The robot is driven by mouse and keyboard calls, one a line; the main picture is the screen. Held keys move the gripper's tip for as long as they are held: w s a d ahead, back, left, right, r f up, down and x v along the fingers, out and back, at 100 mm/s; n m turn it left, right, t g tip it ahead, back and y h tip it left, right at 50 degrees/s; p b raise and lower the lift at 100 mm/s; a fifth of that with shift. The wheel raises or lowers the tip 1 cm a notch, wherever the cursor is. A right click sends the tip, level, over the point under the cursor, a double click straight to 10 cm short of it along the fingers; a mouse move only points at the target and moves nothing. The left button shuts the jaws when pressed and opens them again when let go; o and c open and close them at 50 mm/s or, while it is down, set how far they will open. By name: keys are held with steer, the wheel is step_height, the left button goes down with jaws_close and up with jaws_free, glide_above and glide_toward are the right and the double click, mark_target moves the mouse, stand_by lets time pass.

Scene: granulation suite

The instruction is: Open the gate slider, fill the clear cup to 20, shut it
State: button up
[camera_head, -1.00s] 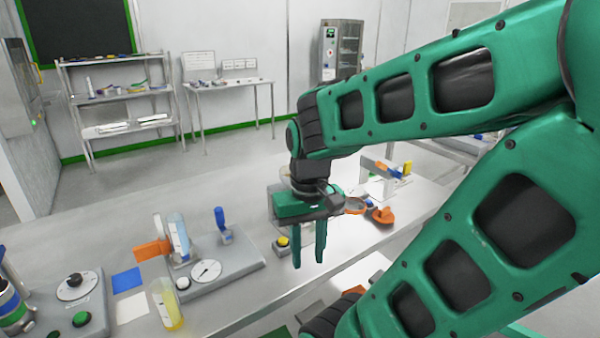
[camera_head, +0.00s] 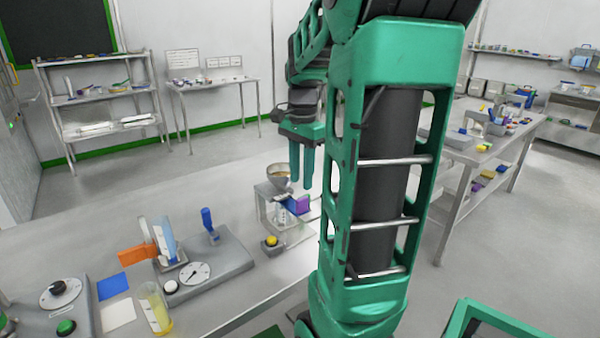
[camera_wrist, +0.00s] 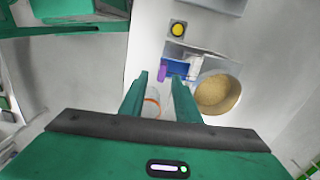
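A purple block (camera_head: 299,204), perhaps the slider's handle, is at the stand's right side; a purple piece also shows in the wrist view (camera_wrist: 162,73). A clear, marked vessel (camera_head: 282,215) appears under the hopper, partly obscured. My gripper (camera_head: 301,187) is open, fingers down, near the hopper's right. In the wrist view, a clear round thing with an orange ring (camera_wrist: 152,106) shows between the fingers, apparently below them and not gripped.
A yellow button (camera_head: 271,241) sits before the stand. To the left are a grey dial base (camera_head: 225,262) with a blue handle, an orange flag (camera_head: 136,258) and a beaker of yellow liquid (camera_head: 155,310). Bare bench lies behind them. My arm hides the bench's right part.

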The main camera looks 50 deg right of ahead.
mark_target(302, 198)
steer(key=shift+w+d+m, duration=0.25)
steer(key=shift+d+m, duration=0.15)
steer(key=shift+d, duration=0.15)
steer(key=shift+f, duration=4.9)
steer(key=shift+c, duration=0.6)
jaws_close()
